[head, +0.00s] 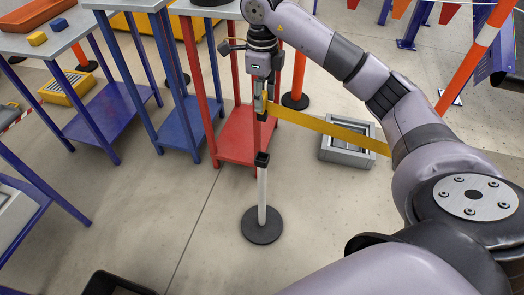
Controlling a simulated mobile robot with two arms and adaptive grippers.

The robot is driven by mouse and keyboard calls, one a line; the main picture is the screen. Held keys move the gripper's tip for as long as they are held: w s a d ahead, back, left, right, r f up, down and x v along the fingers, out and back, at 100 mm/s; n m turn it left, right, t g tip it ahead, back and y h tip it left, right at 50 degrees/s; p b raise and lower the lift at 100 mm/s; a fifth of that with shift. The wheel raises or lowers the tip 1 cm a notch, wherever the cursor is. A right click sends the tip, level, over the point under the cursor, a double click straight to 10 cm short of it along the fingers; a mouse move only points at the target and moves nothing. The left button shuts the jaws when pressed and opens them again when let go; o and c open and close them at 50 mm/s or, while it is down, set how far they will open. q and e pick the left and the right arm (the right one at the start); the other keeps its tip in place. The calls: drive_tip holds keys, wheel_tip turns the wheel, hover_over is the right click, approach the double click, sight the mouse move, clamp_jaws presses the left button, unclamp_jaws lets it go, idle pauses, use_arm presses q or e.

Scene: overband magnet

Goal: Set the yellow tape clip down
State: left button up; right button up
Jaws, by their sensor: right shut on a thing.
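My right gripper (262,98) points down at the upper middle of the view and is shut on the yellow tape clip. The clip is small and mostly hidden by the fingers. The yellow tape (330,129) runs from it to the right and passes behind my right arm. A stanchion post (262,188) with a black head (262,159) and a round black base (262,226) stands upright below the gripper in the picture. I cannot tell how far the clip is from the post. My left gripper is not in view.
A red stand (235,137) and blue-legged tables stand at the left and behind. A grey box (347,146) lies on the floor beyond the tape. An orange-and-white post (470,58) stands at the right. The floor around the post base is clear.

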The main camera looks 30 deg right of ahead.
wheel_tip(320, 180, down, 19)
drive_tip(key=b, duration=0.3)
drive_tip(key=shift+f+b, duration=0.1)
drive_tip(key=shift+b, duration=0.2)
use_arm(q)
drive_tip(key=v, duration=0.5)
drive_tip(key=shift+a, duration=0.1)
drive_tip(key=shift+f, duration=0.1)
use_arm(e)
drive_tip(key=o, duration=1)
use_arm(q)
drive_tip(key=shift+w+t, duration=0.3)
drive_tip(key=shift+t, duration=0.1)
